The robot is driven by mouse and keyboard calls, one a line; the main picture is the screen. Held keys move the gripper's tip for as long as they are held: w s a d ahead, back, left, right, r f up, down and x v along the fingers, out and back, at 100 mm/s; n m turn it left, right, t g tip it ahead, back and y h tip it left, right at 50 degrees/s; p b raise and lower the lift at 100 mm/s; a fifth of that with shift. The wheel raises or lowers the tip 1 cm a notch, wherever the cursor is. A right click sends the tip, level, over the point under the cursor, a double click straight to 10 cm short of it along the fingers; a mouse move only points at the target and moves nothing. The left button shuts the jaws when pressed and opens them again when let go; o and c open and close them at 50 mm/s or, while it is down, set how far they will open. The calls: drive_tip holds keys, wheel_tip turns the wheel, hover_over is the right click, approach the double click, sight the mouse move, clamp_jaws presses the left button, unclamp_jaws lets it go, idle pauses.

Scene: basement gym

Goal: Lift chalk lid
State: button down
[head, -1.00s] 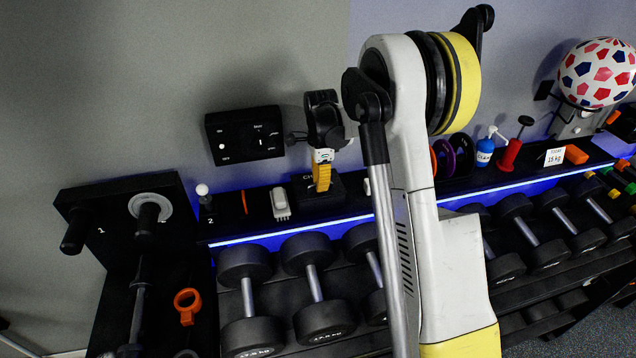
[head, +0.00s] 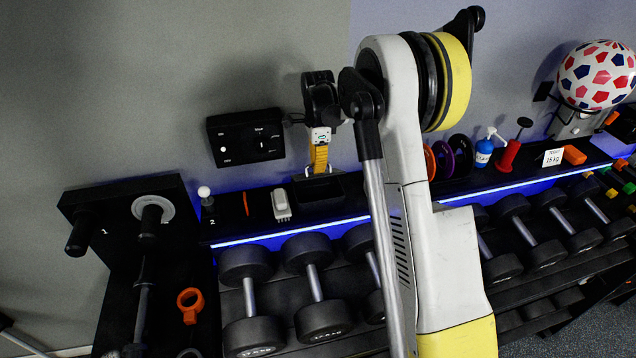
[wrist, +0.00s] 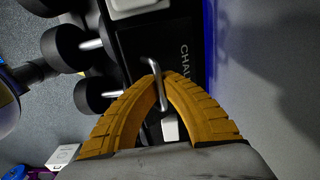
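The chalk lid (wrist: 187,70) is a black panel with pale lettering, partly readable as "CHAL", in the wrist view. A bent metal handle (wrist: 151,66) stands on it. My gripper (wrist: 158,84) has yellow ribbed fingers closed on this handle, one on each side. In the head view my gripper (head: 318,168) is above the black chalk box (head: 330,200) on the shelf, and the metal handle shows at its fingertips. The box top looks dark there, without visible lettering. The lid's exact tilt and its gap from the box cannot be told.
A white block (head: 281,205) stands left of the box. A black control panel (head: 245,137) is on the wall behind. Dumbbells (head: 318,318) line the rack in front. A blue bottle (head: 483,153) and a red object (head: 508,155) stand further right.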

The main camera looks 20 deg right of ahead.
drive_tip(key=shift+w+d+r+p, duration=0.2)
drive_tip(key=shift+w+r, duration=0.25)
drive_tip(key=shift+w, duration=0.3)
drive_tip(key=shift+w+d+r+p, duration=0.1)
drive_tip(key=shift+w+r+p, duration=0.2)
drive_tip(key=shift+w+r, duration=0.35)
drive_tip(key=shift+w+d+r+p, duration=0.15)
drive_tip(key=shift+w+r+p, duration=0.15)
drive_tip(key=shift+w, duration=0.6)
drive_tip(key=c, duration=1.6)
unclamp_jaws()
drive_tip(key=shift+s, duration=0.1)
drive_tip(key=shift+s+r, duration=0.1)
wheel_tip(320, 180, up, 9)
drive_tip(key=p, duration=0.4)
drive_tip(key=shift+a, duration=0.1)
